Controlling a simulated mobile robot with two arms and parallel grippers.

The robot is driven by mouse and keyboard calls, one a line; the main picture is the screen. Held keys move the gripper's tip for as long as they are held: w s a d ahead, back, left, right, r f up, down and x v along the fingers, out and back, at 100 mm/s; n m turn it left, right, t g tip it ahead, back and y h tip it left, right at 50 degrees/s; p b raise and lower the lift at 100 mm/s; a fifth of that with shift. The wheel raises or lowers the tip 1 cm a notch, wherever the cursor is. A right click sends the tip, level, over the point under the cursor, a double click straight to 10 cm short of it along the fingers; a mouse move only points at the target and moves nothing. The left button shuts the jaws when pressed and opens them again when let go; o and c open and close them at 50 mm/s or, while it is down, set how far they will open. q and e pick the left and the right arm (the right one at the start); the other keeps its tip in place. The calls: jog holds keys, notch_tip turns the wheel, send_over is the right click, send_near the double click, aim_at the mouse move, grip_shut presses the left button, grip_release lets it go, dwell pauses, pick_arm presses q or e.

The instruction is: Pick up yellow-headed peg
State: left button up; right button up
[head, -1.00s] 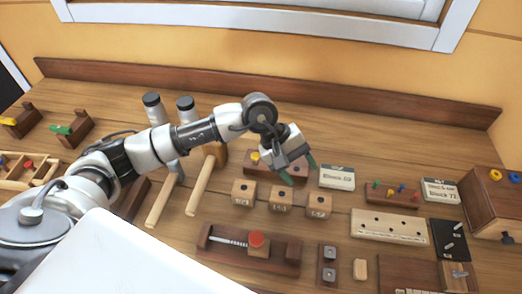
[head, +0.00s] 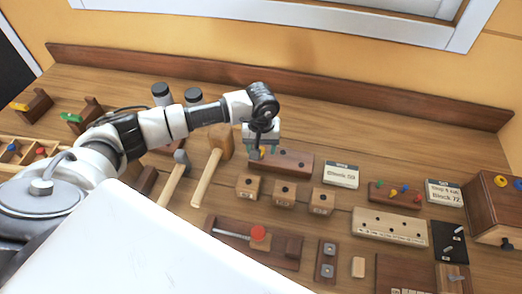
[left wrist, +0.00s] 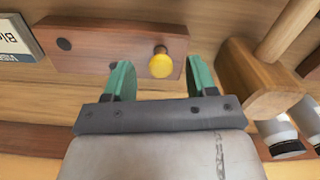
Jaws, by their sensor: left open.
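The yellow-headed peg (left wrist: 161,63) stands in a hole near one end of a dark wooden block (left wrist: 100,45), which also has bare dark holes. In the head view the block (head: 293,163) lies at mid-table, and my gripper largely covers the peg. My left gripper (left wrist: 157,77) is open, its green fingertips on either side of the peg's head with gaps showing; I cannot tell their height against it. In the head view the left gripper (head: 258,152) is over the block's left end. My right gripper is not in view.
A mallet (head: 220,142) and a hammer (head: 180,165) lie left of the block. Small holed cubes (head: 285,192) stand just in front. A label card (head: 341,175) is to the right. A rack of coloured pegs (head: 395,195) stands further right.

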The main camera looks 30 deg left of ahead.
pick_arm(q)
jog(key=shift+w+a+f+p, duration=0.1)
jog(key=shift+f+p, duration=0.2)
jog(key=shift+f, duration=1.25)
jog(key=shift+c, duration=0.5)
jog(key=c, duration=0.9)
